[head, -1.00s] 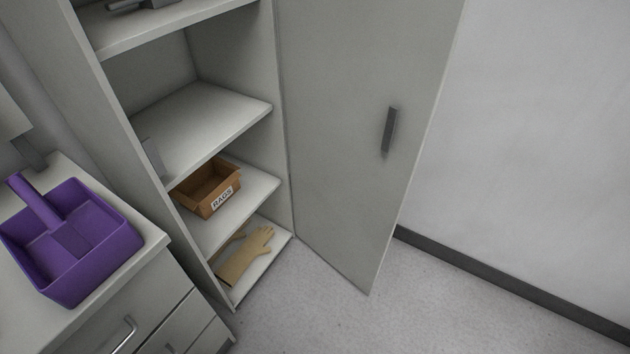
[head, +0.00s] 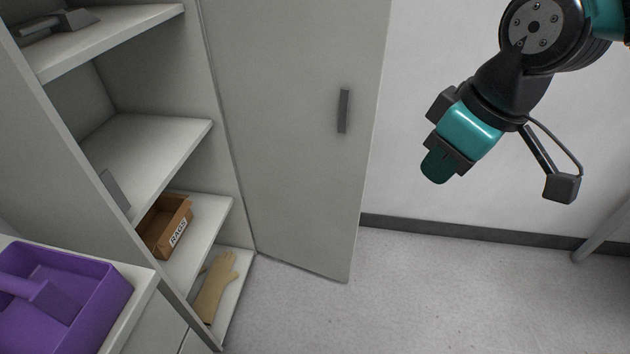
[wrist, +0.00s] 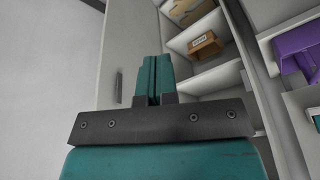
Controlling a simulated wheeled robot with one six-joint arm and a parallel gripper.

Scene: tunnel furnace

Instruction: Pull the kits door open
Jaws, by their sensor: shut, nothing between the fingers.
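The cabinet door (head: 290,120) stands swung wide open on the right of the cabinet, with a dark vertical handle (head: 343,111). The handle also shows in the wrist view (wrist: 119,87), left of the fingers. My gripper (head: 436,168) hangs in the air to the right of the door, apart from the handle and a little lower in the head picture. In the wrist view its teal fingers (wrist: 154,78) are together with nothing between them. I see no kits label on the door.
The open cabinet holds a brown box (head: 166,225) labelled RAGS and tan gloves (head: 214,287) on its lower shelves (head: 243,262). A purple bin (head: 105,310) stands on a counter at lower left. The floor (head: 430,300) below my gripper is clear.

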